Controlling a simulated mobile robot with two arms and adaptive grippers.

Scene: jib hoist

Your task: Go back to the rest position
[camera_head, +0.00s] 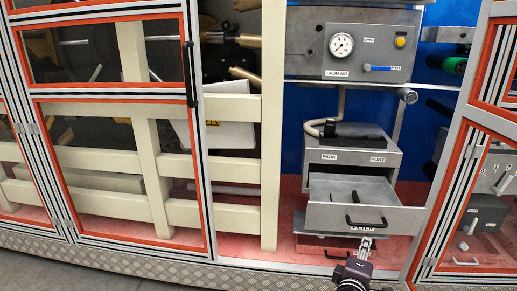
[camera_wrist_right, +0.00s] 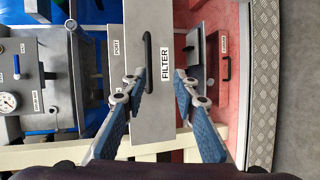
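My right gripper (camera_head: 365,245) reaches up from the bottom of the head view, in front of the grey drawer unit. In the right wrist view the right gripper (camera_wrist_right: 158,82) has its two blue-padded fingers apart with nothing held between them. Past the fingertips is the grey drawer front (camera_wrist_right: 138,22) labelled FILTER, with a black handle (camera_wrist_right: 148,50). In the head view this drawer (camera_head: 325,216) is pulled out, with dark items inside. The fingers appear apart from the handle. My left gripper is not in view.
A panel with a gauge (camera_head: 341,45) stands above the drawer unit. A red-framed door (camera_head: 196,150) and a cream post (camera_head: 272,130) are to the left. Another red-framed door (camera_head: 455,170) is at right. A lower drawer handle (camera_head: 337,255) lies near the gripper.

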